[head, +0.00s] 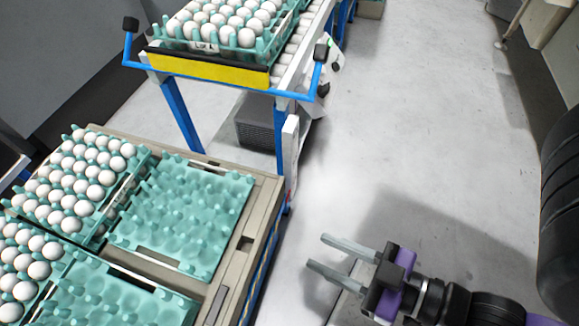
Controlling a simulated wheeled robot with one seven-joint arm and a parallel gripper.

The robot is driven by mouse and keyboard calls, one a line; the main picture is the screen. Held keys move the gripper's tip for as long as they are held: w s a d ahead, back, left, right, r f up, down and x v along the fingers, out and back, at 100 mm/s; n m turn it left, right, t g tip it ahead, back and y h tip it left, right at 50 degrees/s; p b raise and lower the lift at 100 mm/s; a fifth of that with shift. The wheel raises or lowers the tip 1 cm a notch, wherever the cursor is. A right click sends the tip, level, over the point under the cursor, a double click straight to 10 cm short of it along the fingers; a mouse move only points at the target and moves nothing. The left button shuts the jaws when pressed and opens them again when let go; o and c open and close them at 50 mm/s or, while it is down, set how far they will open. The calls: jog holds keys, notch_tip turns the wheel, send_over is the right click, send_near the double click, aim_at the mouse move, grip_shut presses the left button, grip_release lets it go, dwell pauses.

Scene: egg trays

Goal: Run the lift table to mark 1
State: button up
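My gripper (318,252) is at the lower middle of the head view, pointing left. Its two grey fingers are apart with nothing between them. It appears to the right of a beige platform (262,205) with a blue side, which may be the lift table. The platform carries teal egg trays: two filled with white eggs on its left, and two empty ones, one of them (180,215) at the far right. A white upright strip (290,155) stands by the platform's far right corner. I cannot make out any numbered mark or control on it.
A blue-framed roller conveyor with a yellow-and-black end bar (208,70) stands beyond the platform, carrying a teal tray of eggs (235,38). A dark grey crate (255,122) is under it. Grey floor (430,120) is clear to the right. A large black ribbed object (560,200) is at the right edge.

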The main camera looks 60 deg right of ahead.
grip_shut()
dwell(1.8)
